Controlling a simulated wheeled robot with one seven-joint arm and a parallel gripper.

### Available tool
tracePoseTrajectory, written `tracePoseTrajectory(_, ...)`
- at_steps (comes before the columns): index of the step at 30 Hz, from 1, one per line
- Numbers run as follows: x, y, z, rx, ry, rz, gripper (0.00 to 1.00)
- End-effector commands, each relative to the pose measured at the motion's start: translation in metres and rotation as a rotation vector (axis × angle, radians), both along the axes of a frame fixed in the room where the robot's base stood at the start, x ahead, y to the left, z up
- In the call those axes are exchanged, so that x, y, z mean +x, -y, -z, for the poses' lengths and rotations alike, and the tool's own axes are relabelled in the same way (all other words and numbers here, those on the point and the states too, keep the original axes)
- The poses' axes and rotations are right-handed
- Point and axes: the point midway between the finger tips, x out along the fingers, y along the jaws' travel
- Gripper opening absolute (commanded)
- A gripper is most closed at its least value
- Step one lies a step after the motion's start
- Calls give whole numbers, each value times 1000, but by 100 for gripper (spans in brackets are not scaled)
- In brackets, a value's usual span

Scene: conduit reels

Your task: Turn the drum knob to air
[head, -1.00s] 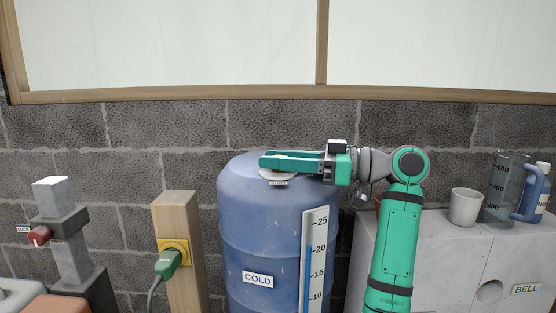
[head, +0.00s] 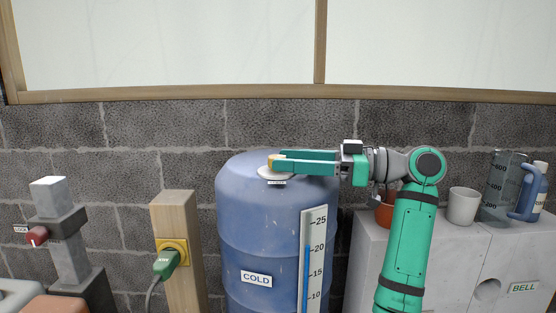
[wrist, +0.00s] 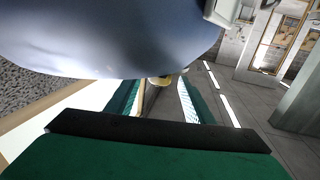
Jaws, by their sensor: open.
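The blue drum (head: 262,225) marked COLD stands at the centre, against the wall. On its top is a pale round plate (head: 268,176) with a yellow knob (head: 273,160) and a small label too small to read. My gripper (head: 280,162) reaches in level from the right over the drum top, its green fingers apart. Their tips are at the knob and partly hide it. In the wrist view the yellow knob (wrist: 158,81) shows at the far end of the gap between the fingers. I cannot tell whether they touch it, nor where the knob points.
A level scale (head: 314,260) stands at the drum's front. A wooden post (head: 178,225) with a green plug (head: 166,264) is to the left. On the grey block at right are an orange pot (head: 384,214), a white cup (head: 463,207), a measuring jug (head: 500,185) and a blue bottle (head: 530,195).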

Motion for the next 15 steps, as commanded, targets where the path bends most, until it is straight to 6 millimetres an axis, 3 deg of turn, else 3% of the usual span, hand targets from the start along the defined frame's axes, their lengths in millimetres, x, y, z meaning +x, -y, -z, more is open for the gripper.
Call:
tracePoseTrajectory(6, -9, 42, -1, 1, 0, 2, 48)
tracePoseTrajectory(15, -15, 70, 0, -1, 0, -1, 48)
